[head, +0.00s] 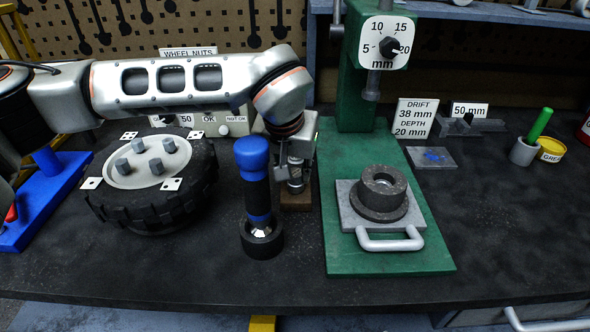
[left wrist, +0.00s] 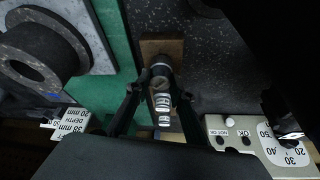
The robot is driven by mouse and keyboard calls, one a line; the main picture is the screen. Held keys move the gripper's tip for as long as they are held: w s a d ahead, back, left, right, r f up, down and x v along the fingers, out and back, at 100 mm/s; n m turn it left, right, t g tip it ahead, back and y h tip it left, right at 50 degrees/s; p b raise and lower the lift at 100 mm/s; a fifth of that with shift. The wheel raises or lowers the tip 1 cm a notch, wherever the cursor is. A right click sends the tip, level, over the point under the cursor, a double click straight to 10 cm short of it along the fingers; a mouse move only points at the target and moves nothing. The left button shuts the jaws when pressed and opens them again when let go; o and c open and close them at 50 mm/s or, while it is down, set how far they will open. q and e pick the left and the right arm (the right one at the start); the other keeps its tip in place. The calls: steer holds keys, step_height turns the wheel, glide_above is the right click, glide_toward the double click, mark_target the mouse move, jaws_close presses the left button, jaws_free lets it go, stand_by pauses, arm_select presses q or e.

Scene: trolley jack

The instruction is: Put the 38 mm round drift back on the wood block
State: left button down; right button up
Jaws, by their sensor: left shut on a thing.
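My left gripper (head: 297,163) points down at the brown wood block (head: 298,201), between the wheel and the green press. It is shut on the round drift (head: 295,186), a short grey metal cylinder. In the left wrist view the fingers close on both sides of the drift (left wrist: 161,82), and pale rings show on it. The wood block (left wrist: 160,47) is right beyond the drift's far end. The drift stands about upright over the block; I cannot tell whether it touches. The gripper hides the drift's upper part in the head view. My right gripper is not in view.
The green press (head: 390,262) with a grey ringed part (head: 384,190) is at the right. A tyred wheel (head: 150,185) lies at the left. The bench front is clear.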

arm_select(q)
steer(key=shift+f, duration=0.1)
steer(key=c, duration=1.8)
jaws_free()
steer(key=shift+o, duration=0.2)
steer(key=v, duration=1.2)
steer(key=shift+s+d, duration=0.1)
steer(key=shift+s, duration=0.05)
